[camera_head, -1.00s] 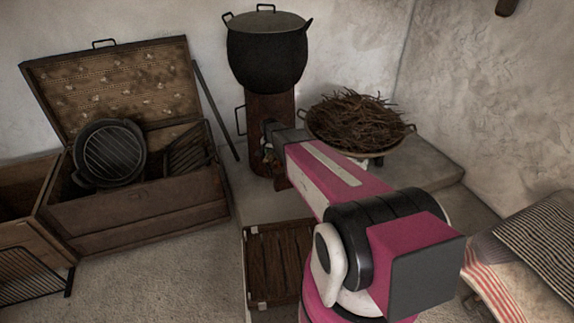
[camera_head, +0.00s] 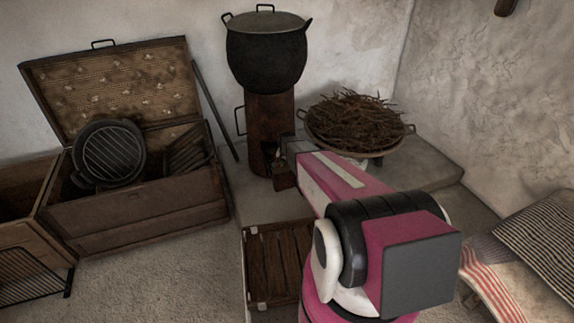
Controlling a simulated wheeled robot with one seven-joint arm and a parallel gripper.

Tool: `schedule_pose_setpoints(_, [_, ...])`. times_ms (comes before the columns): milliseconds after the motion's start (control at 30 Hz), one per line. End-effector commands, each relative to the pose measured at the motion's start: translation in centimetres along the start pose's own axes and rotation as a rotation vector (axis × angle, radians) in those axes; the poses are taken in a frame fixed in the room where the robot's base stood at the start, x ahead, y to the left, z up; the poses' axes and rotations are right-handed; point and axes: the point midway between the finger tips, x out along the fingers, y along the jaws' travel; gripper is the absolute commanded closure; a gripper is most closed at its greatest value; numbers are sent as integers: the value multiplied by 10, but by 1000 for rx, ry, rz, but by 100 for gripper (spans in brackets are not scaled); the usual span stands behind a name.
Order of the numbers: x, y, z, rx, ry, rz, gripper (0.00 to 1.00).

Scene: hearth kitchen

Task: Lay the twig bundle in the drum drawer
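A rusty brown drum (camera_head: 268,110) stands against the back wall with a black pot on top. A small boxy part, which looks like its drawer (camera_head: 284,178), juts out low at its front. A heap of twigs (camera_head: 355,118) fills a wide pan right of the drum; I cannot make out a separate bundle. My gripper (camera_head: 279,158) is at the drum's lower front, just above the boxy part. My own arm hides most of it, so I cannot tell its opening or whether it holds anything.
The lidded black pot (camera_head: 266,55) sits on the drum. The pan (camera_head: 398,140) rests on a low stone ledge (camera_head: 430,165). An open chest (camera_head: 140,210) with grates stands left. A slatted wooden crate (camera_head: 276,258) lies in front. Striped cloths (camera_head: 535,240) are at right.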

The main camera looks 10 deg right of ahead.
Motion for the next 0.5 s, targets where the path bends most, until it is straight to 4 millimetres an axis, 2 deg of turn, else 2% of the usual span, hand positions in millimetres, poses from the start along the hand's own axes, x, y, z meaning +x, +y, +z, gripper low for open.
schedule_pose_setpoints(267, [2, 0, 0, 0, 0, 0, 81])
schedule_pose_setpoints(300, [2, 0, 0, 0, 0, 0, 50])
schedule_pose_setpoints(367, [2, 0, 1, 0, 0, 0, 31])
schedule_pose_setpoints(400, [2, 0, 0, 0, 0, 0, 28])
schedule_pose_setpoints(500, [2, 0, 0, 0, 0, 0, 28])
